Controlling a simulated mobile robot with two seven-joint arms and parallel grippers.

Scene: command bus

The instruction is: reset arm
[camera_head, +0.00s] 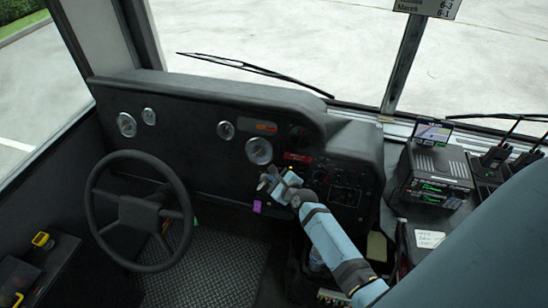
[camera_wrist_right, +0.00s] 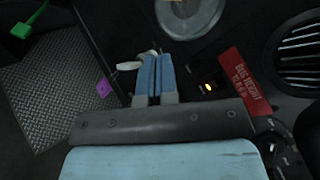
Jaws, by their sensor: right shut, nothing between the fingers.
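My right arm reaches in from the lower right of the head view. Its right gripper (camera_head: 272,182) is in front of the lower dashboard (camera_head: 205,150), right of the steering wheel (camera_head: 140,211). In the right wrist view the two blue fingers of the right gripper (camera_wrist_right: 155,62) are together, with nothing between them. A pale lever-like piece (camera_wrist_right: 130,66) shows just beside and beyond the fingertips; I cannot tell whether they touch it. A purple tag (camera_head: 257,207) hangs close to the gripper and also shows in the wrist view (camera_wrist_right: 103,88). My left gripper is out of view.
A red label (camera_wrist_right: 243,78) and a round vent (camera_wrist_right: 298,52) are close to the gripper's right. Radio equipment (camera_head: 436,175) stands on the right console. A box with a yellow handle (camera_head: 42,240) is at the far left. Open space lies above the ridged floor (camera_head: 220,262).

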